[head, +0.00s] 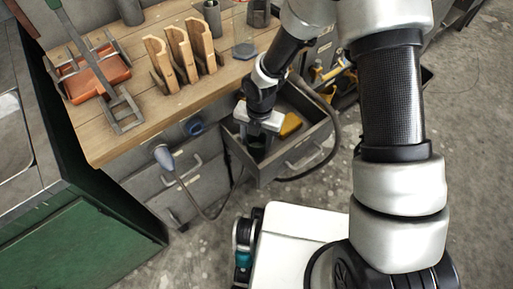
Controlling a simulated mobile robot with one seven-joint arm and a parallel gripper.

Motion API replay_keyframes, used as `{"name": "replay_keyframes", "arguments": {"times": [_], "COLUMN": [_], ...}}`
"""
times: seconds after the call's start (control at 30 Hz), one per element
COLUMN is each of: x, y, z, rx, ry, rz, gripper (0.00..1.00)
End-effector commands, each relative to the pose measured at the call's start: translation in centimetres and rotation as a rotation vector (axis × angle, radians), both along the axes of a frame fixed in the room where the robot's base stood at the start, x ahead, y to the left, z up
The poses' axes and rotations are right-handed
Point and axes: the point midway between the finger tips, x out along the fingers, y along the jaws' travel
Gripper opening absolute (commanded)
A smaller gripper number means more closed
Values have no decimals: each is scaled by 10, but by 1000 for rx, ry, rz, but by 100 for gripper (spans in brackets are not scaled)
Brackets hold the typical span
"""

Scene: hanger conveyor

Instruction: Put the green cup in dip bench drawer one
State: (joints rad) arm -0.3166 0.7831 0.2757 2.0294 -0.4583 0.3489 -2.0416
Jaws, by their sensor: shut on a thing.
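My gripper (257,136) is at the open drawer (273,174) of the wooden-topped bench, pointing down over its left part. It is shut on a small dark cup-like thing (256,149), which I take to be the green cup. The cup hangs below the fingers, inside the drawer's outline. Its green is hard to make out in the shade, and the gripper hides its top. I cannot tell whether it touches the drawer floor. A yellow thing (291,124) lies in the drawer, right of my gripper.
The bench top (140,125) holds wooden upright pieces (180,55), an orange tray (95,80) and dark cups at the back. A blue-grey nozzle (164,156) with a hose hangs at the bench front. Another open drawer with yellow-handled tools (335,70) is behind. Floor is clear at right.

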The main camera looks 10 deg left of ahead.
Motion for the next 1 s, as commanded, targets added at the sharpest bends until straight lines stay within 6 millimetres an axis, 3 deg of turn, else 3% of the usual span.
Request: {"name": "replay_keyframes", "arguments": {"times": [0.2,0.6,0.63,0.7,1.0], "x": [0,0,0,0,0], "y": [0,0,0,0,0], "z": [-34,-40,-38,-38,-37], "rx": [-1,-1,0,-1,0], "ry": [0,0,0,0,0], "rz": [2,0,0,0,0], "gripper": [24,24,55,67,69]}}
